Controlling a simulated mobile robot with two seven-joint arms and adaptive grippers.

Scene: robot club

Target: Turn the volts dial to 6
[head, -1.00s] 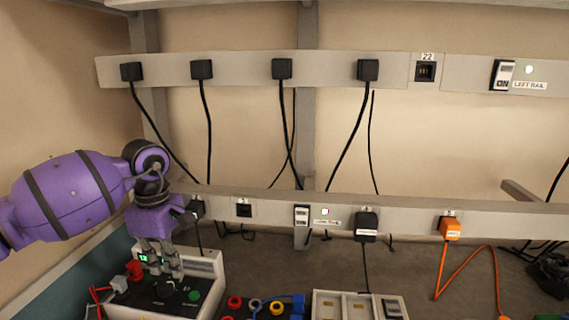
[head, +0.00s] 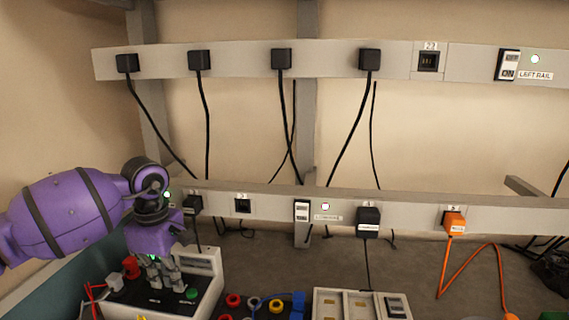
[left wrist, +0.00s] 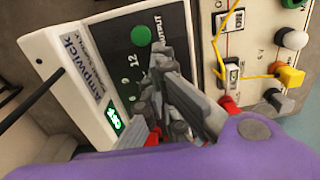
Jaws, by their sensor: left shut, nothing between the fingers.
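The power supply (head: 205,262) is a pale box with a black sloping panel at the lower left of the head view. In the left wrist view its panel (left wrist: 112,65) shows a green output button (left wrist: 141,36), scale numbers 9 and 12, and a lit green display (left wrist: 115,118) that I cannot read surely. The volts dial is hidden behind my fingers in both views. My left gripper (head: 165,286) is shut with nothing held, pointing down over the dial's place. It also shows in the left wrist view (left wrist: 158,72). Contact is unclear. My right gripper is not in view.
A red plug (head: 130,266) and a grey plug (head: 114,281) stand at the panel's left. A pale box with switches (head: 340,303) and coloured terminals (head: 277,306) lie to the right. The socket rail (head: 400,214) runs behind, with hanging cables.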

